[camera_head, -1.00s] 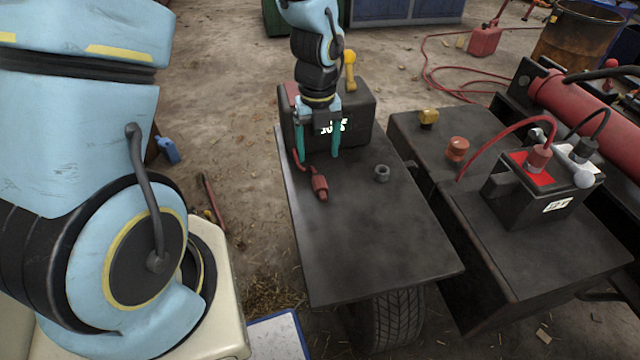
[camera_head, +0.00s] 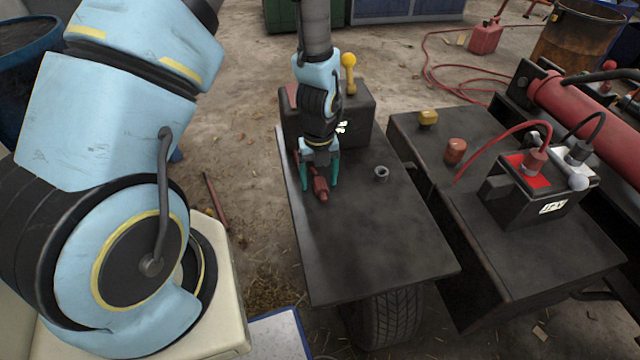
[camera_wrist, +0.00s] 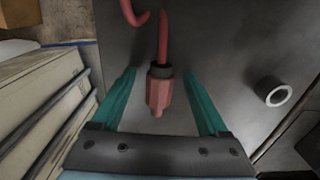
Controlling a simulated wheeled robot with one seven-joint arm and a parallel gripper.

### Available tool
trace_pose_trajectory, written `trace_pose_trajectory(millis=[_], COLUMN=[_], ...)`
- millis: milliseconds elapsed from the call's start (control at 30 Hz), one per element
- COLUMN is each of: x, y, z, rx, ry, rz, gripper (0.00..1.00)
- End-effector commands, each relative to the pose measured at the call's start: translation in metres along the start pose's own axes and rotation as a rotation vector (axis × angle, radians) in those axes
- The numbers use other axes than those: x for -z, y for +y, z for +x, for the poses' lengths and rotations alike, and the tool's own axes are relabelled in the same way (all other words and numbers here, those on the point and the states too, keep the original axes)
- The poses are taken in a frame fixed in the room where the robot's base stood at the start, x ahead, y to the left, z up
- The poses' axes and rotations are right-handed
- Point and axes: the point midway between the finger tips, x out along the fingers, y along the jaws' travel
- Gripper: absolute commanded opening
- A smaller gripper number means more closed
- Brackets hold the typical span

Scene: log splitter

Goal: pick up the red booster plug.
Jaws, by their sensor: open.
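The red booster plug (camera_head: 320,189) lies on the dark metal table (camera_head: 375,245), near its left edge, with its red cable running back from it. In the wrist view the plug (camera_wrist: 159,90) points towards my gripper's palm and the cable leads away at the top. My gripper (camera_head: 320,186) is open, with its teal fingers on either side of the plug. In the wrist view the gripper (camera_wrist: 163,82) shows a gap between each finger and the plug. I cannot tell the exact height of the fingertips above the table.
A metal nut (camera_head: 381,173) lies right of the plug. A black box (camera_head: 358,112) with a yellow-knobbed lever stands behind my gripper. To the right is a battery (camera_head: 530,200) with cables, and an orange-red cap (camera_head: 455,150). The table's front half is clear.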

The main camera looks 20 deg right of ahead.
Motion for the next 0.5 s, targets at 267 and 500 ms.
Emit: trace_pose_trajectory(millis=[267,500], x=[0.0000,0.0001], y=[-0.0001,-0.0001], z=[0.0000,-0.0001], rx=[0.000,0.000], ry=[0.000,0.000], rz=[0.000,0.000], gripper=[0.65,0.38])
